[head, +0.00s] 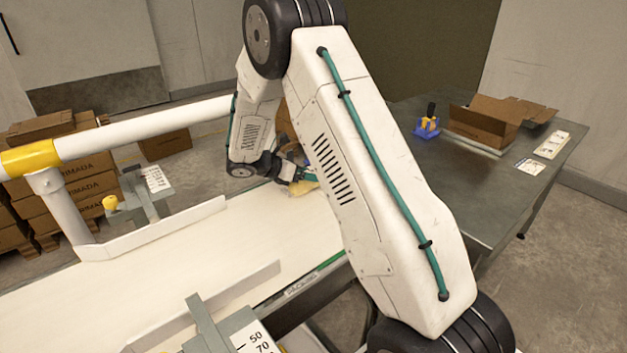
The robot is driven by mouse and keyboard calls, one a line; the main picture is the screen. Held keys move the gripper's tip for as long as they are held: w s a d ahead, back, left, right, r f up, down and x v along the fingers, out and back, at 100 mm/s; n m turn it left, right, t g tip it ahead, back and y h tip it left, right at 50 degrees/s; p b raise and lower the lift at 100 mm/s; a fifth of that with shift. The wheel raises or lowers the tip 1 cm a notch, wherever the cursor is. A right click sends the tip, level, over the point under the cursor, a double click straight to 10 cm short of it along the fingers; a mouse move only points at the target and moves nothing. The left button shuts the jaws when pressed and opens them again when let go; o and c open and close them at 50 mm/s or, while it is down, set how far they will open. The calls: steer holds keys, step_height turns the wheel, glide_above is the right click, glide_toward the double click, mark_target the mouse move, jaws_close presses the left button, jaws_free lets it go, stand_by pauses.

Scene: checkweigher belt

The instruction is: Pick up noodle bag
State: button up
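A small yellowish item (301,188), which looks like the noodle bag, lies at the far right end of the pale belt (235,245). Only its left part shows; my forearm hides the rest. My gripper (306,176) is right at it, just above or against it, with a bit of a teal finger visible. My arm link covers most of the fingers, so I cannot see whether they are apart, or closed on the bag.
Right of the belt stands a dark metal table (475,190) with an open cardboard box (490,120), a blue-and-yellow item (427,125) and white cards (552,144). Guide rails (160,232) and a white pipe (140,132) flank the belt. Stacked cartons (85,185) stand left.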

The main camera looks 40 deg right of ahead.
mark_target(308, 171)
steer(key=c, duration=1.2)
steer(key=shift+c, duration=0.2)
steer(key=shift+r, duration=0.1)
steer(key=shift+r, duration=0.25)
steer(key=shift+c, duration=1.2)
step_height(308, 171, up, 17)
steer(key=shift+r, duration=0.2)
jaws_close()
